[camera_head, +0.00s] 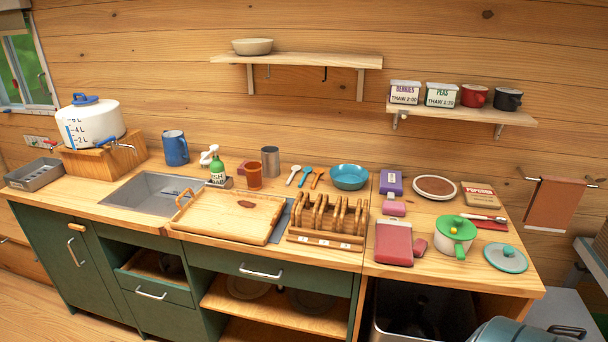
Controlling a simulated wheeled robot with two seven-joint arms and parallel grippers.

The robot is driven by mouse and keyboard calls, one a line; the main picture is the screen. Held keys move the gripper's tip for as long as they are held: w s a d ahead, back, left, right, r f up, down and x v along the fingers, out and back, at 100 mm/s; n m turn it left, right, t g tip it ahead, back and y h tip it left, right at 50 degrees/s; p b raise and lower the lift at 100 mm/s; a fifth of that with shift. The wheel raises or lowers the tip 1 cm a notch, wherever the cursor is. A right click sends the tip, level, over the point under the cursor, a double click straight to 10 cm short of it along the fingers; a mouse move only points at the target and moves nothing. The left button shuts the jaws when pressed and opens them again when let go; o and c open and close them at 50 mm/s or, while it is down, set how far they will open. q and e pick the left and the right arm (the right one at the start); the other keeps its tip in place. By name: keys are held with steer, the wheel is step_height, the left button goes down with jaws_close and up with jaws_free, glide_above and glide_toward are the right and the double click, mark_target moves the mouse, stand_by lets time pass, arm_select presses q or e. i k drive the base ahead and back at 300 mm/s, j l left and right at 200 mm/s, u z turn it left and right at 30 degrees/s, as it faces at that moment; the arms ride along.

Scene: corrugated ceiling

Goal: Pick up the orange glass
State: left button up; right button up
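The orange glass (254,175) stands upright on the wooden counter (120,200), behind the wooden tray (228,220). It is a brownish-orange tumbler. A green bottle (217,170) stands just left of it, and a grey metal cup (270,161) stands behind it to the right. The glass's lower edge is close to the tray's back rim. Neither of my grippers shows in the head view.
A blue pitcher (175,148) and the sink (152,192) are to the left. A wooden rack (328,220) stands right of the tray. Spoons (305,175) and a blue bowl (348,177) lie right of the glass. A shelf (298,60) hangs above.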

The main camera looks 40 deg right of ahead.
mark_target(254, 177)
steer(key=i+j+z, duration=0.25)
steer(key=j+z, duration=0.2)
steer(key=i+j+z, duration=0.15)
steer(key=j+z, duration=1.25)
steer(key=i+j, duration=0.05)
